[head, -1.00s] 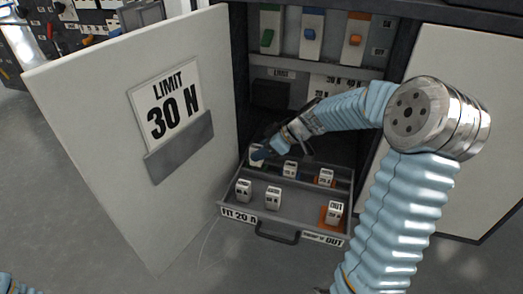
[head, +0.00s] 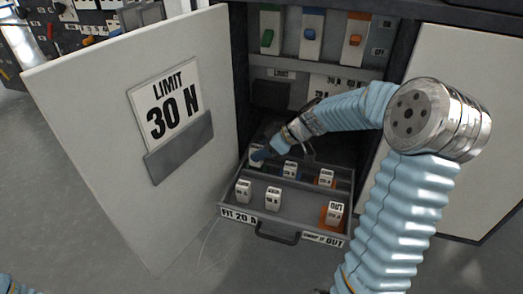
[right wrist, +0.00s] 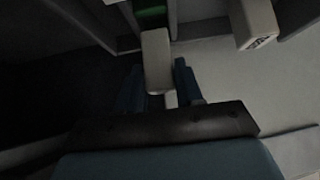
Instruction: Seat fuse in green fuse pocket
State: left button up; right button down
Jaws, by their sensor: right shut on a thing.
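My right gripper (head: 260,153) is at the back left of the open drawer (head: 303,192). It is shut on a white fuse (head: 256,160), which also shows between the dark fingers in the right wrist view (right wrist: 157,62). The green fuse pocket (right wrist: 150,15) shows just beyond the fuse's far end in the right wrist view; in the head view the gripper and fuse hide most of it. I cannot tell whether the fuse is inside the pocket or only against it. My left gripper is out of view.
A fuse in a blue pocket (head: 290,168) and one in an orange pocket (head: 326,178) stand in the back row. The open cabinet door (head: 140,210) stands left.

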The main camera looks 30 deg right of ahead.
jog(key=shift+f, duration=1.9)
jog(key=c, duration=0.7)
grip_release()
jog(key=shift+o, duration=0.2)
jog(key=p+v, duration=0.2)
jog(key=v, duration=1.2)
jog(key=shift+f, duration=0.1)
